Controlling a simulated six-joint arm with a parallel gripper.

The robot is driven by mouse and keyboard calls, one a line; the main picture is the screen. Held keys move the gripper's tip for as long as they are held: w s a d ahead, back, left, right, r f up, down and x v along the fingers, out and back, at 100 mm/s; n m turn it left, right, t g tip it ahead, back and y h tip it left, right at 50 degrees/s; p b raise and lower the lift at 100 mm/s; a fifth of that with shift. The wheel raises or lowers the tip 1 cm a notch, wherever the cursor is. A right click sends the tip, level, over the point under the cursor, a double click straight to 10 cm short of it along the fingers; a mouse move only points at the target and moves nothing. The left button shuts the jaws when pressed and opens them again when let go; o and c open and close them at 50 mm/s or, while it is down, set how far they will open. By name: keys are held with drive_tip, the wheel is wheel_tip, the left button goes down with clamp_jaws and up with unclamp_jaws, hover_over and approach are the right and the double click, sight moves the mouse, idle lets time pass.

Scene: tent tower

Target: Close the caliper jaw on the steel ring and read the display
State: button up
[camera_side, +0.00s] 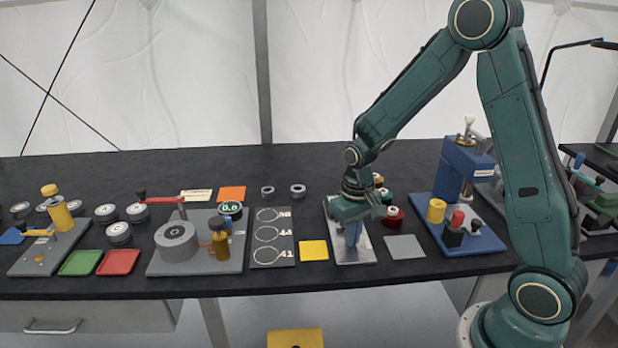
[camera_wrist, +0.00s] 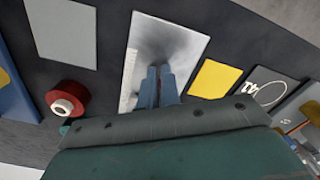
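Two small steel rings, one at left (camera_side: 267,190) and one at right (camera_side: 298,189), lie on the dark bench behind the ring-outline board. A round display (camera_side: 231,209) with green digits, seemingly 0.0, stands on a grey fixture (camera_side: 205,266) with a thick grey round block and a red-ended lever. I cannot make out which part is the caliper jaw. My gripper (camera_side: 352,238) points down over a shiny metal plate (camera_side: 361,256), right of the fixture. In the wrist view its blue fingers (camera_wrist: 158,75) stand close together over the plate (camera_wrist: 190,42), with nothing visible between them.
The outline board (camera_side: 273,254) and a yellow square (camera_side: 314,250) lie left of my gripper. A grey square (camera_side: 404,247) and a blue press (camera_side: 462,180) stand right. Green (camera_side: 80,263) and red (camera_side: 118,262) trays lie left.

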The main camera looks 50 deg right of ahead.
drive_tip(key=o, duration=0.5)
drive_tip(key=shift+w+d, duration=0.15)
drive_tip(key=shift+d, duration=0.1)
drive_tip(key=shift+a+r, duration=0.1)
drive_tip(key=shift+r, duration=0.1)
drive_tip(key=r, duration=0.6)
drive_tip(key=shift+s+a+r, duration=0.2)
drive_tip(key=shift+r, duration=0.15)
idle(0.5)
